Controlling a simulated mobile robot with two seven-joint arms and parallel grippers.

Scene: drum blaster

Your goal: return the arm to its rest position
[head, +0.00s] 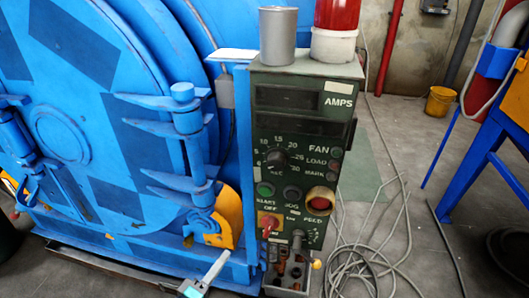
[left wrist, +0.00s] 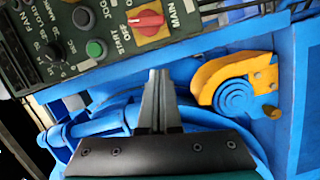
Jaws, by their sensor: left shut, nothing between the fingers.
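My left gripper (head: 217,266) shows at the bottom of the head view, low in front of the blue drum machine (head: 75,150) and left of the green control panel (head: 305,170). Its fingers are together with nothing between them. In the left wrist view the shut fingers (left wrist: 157,78) point toward the panel, below the red switch (left wrist: 146,19) on its yellow plate. They look apart from the panel. My right gripper is in neither view.
A grey cup (head: 278,35) and a red beacon with a white base (head: 332,45) stand on the panel. Loose cables (head: 360,265) lie on the floor to its right. A yellow bucket (head: 439,101) stands at the back. A yellow latch (left wrist: 232,88) is near the fingers.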

